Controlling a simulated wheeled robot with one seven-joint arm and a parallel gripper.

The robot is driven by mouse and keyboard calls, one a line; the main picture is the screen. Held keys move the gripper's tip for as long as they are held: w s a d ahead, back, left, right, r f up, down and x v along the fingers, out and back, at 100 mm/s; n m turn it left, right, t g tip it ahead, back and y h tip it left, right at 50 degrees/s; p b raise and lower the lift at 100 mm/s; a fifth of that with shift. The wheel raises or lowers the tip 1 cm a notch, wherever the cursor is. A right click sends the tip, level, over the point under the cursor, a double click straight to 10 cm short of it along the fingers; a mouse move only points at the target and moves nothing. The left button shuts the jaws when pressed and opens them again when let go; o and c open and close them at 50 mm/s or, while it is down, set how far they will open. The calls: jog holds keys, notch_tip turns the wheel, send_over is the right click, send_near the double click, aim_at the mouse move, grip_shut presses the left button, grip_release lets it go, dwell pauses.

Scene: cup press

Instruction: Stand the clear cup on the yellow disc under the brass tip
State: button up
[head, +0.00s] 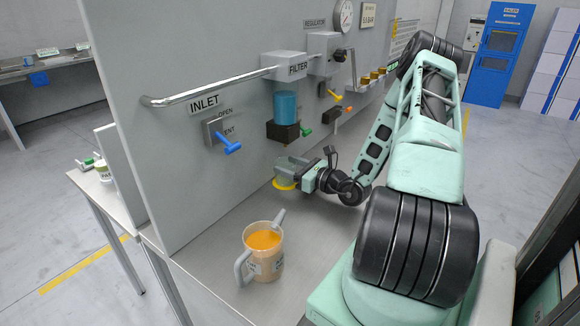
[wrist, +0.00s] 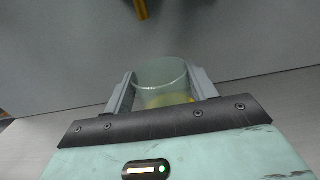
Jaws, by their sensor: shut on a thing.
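My gripper (head: 293,169) reaches left over the bench in the head view, below the filter unit. In the wrist view its two fingers are shut on the clear cup (wrist: 160,72), one on each side. The cup looks upright and see-through; it is faint in the head view. The yellow disc (head: 284,185) shows just under the gripper, and yellow shows through the cup's lower part in the wrist view. I cannot tell whether the cup touches the disc. The brass tip (wrist: 141,9) hangs at the top of the wrist view, beyond and a little left of the cup's rim.
A beige jug of orange liquid (head: 262,240) stands at the bench's front. The grey panel (head: 150,110) rises close behind the cup, with a filter (head: 285,108), a blue lever (head: 228,145) and a green lever (head: 305,131). The bench between jug and panel is clear.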

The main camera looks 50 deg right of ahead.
jog(key=shift+f, duration=0.15)
jog(key=o, duration=1)
jog(key=shift+s, duration=0.2)
jog(key=s, duration=0.4)
jog(key=s+b, duration=0.1)
jog(key=s, duration=0.2)
jog(key=s+d+b, duration=0.1)
jog(key=s, duration=0.3)
jog(key=shift+s, duration=0.3)
